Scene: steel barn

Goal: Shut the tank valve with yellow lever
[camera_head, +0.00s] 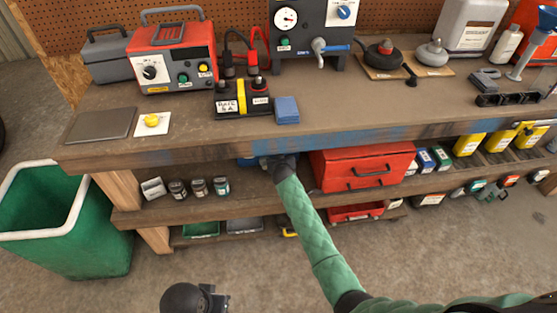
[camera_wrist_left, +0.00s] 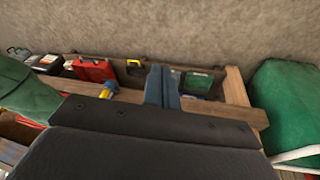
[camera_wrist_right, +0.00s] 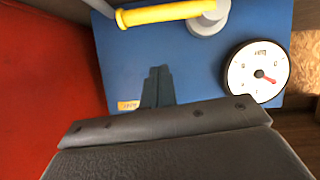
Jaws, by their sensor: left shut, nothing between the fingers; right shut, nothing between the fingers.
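In the right wrist view, the yellow lever (camera_wrist_right: 160,14) runs left from a grey valve hub (camera_wrist_right: 208,20) on a blue panel (camera_wrist_right: 188,62). Below the hub is a white gauge with a red needle (camera_wrist_right: 258,72). My right gripper (camera_wrist_right: 157,72) is shut and empty, its fingertips below the lever in the picture, with a gap visible. In the head view my right arm's dark wrist reaches under the bench edge, where only a bit of blue (camera_head: 248,161) shows; the lever is hidden there. My left gripper (camera_wrist_left: 162,72) is shut and empty, pointing towards the shelves.
A red toolbox (camera_head: 362,168) sits right of my right wrist on the shelf. The bench top (camera_head: 190,118) overhangs it. Small jars (camera_head: 199,187) stand left. A green bin (camera_head: 75,225) is on the floor.

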